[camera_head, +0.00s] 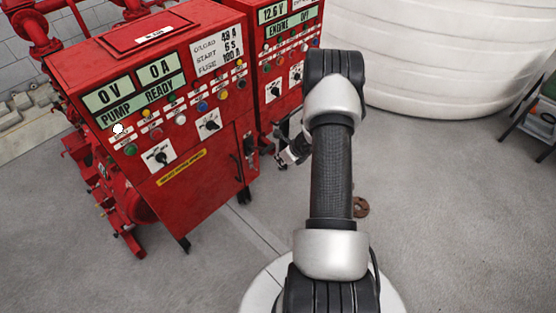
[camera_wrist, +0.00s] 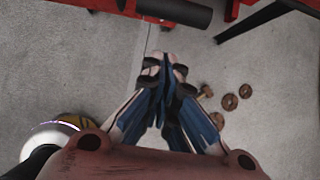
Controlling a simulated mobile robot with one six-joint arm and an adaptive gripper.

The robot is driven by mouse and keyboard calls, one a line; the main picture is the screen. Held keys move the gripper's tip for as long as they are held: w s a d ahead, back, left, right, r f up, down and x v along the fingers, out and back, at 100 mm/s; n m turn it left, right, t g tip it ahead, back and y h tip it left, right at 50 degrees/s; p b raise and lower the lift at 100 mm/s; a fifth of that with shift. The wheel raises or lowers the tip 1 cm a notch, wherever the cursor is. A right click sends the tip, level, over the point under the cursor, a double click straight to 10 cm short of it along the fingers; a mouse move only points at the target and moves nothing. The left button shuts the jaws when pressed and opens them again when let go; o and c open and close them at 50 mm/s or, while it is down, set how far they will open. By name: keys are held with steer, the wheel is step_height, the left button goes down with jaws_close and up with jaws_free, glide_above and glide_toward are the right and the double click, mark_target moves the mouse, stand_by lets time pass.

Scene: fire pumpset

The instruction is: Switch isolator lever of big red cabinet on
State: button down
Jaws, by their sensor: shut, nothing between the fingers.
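The big red cabinet (camera_head: 210,165) stands left of centre in the head view. Its displays read 0 V, 0 A and PUMP READY. A dark handle-like part (camera_head: 249,146) shows at its right side; I cannot tell for sure whether it is the isolator lever. My gripper (camera_head: 281,158) is just right of this side, partly behind my arm. In the wrist view my gripper (camera_wrist: 166,62) is shut and empty, its blue fingers together over grey floor. A black bar (camera_wrist: 178,12) with red parts beside it shows beyond the fingertips, apart from them.
A second red cabinet (camera_head: 290,45), labelled ENGINE, stands behind and right of the first. A large white tank (camera_head: 440,60) fills the back right. Brown rings (camera_wrist: 230,95) lie on the floor. Open floor (camera_head: 460,200) lies to the right.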

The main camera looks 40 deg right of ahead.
step_height(320, 180, up, 9)
steer(key=s+p, duration=0.2)
steer(key=p, duration=0.1)
steer(key=shift+s+r, duration=0.2)
steer(key=shift+s, duration=0.1)
steer(key=shift+d, duration=0.1)
